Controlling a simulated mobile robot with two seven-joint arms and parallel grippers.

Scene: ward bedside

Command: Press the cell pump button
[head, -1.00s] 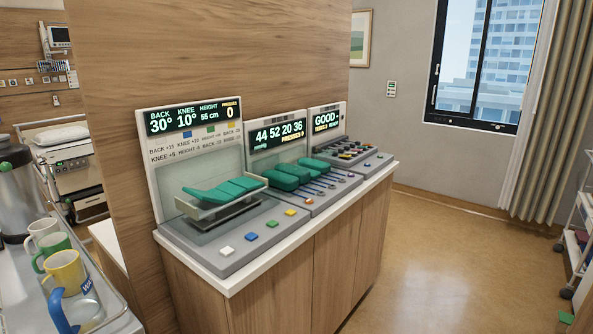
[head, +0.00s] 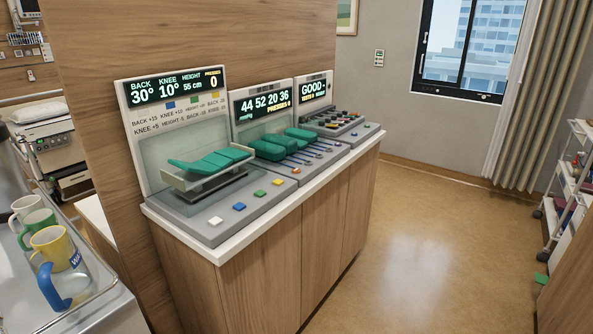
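The middle console (head: 283,178) stands on the cabinet top, with a screen (head: 264,103) reading 44 52 20 36 mmHg and PRESSES 0. It has green cushion cells (head: 268,150) with blue lines running from them to small controls along its front edge. I cannot tell which one is the cell pump button. Neither of my grippers is in view.
A bed-model console (head: 218,232) with several coloured buttons stands left of it, and a console (head: 341,140) reading GOOD stands right. Mugs (head: 52,246) stand on a tray at lower left. A trolley (head: 572,190) is at far right. The floor (head: 405,230) between is clear.

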